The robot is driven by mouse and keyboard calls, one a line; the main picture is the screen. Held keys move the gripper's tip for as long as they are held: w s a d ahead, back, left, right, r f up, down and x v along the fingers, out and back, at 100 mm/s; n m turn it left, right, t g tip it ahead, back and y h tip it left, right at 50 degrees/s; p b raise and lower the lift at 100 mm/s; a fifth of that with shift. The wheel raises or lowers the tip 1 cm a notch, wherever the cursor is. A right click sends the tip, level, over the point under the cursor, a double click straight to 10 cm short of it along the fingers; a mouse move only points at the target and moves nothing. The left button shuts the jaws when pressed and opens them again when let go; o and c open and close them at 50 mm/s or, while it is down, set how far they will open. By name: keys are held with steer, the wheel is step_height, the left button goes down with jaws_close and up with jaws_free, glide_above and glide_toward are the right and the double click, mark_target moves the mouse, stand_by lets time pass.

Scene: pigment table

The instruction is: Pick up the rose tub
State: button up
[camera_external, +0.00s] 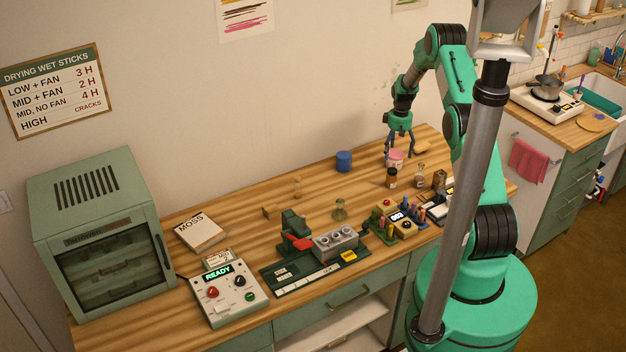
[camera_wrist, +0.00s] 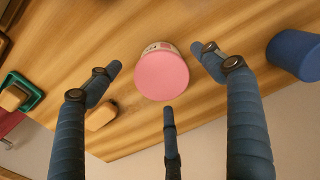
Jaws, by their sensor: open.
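The rose tub (camera_external: 395,160) has a pink lid and a pale labelled side. It stands upright on the wooden table near the wall. In the wrist view the pink lid of the rose tub (camera_wrist: 162,75) lies between the spread fingers. My gripper (camera_external: 399,149) points down above and around the tub's top, with its fingers open. In the wrist view my gripper (camera_wrist: 165,80) shows several dark blue fingers, two at the sides and one below the lid. I see no clear contact with the tub.
A blue tub (camera_external: 344,161) stands to the left, and also shows in the wrist view (camera_wrist: 294,54). A small brown jar (camera_external: 391,179) and a glass bottle (camera_external: 420,172) stand close in front. A wooden block (camera_wrist: 101,115) lies beside the fingers.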

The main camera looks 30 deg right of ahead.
stand_by(0.4)
steer(key=shift+w+f+p, duration=0.15)
steer(key=shift+f+p, duration=0.15)
steer(key=shift+f, duration=2.3)
steer(key=c, duration=1.6)
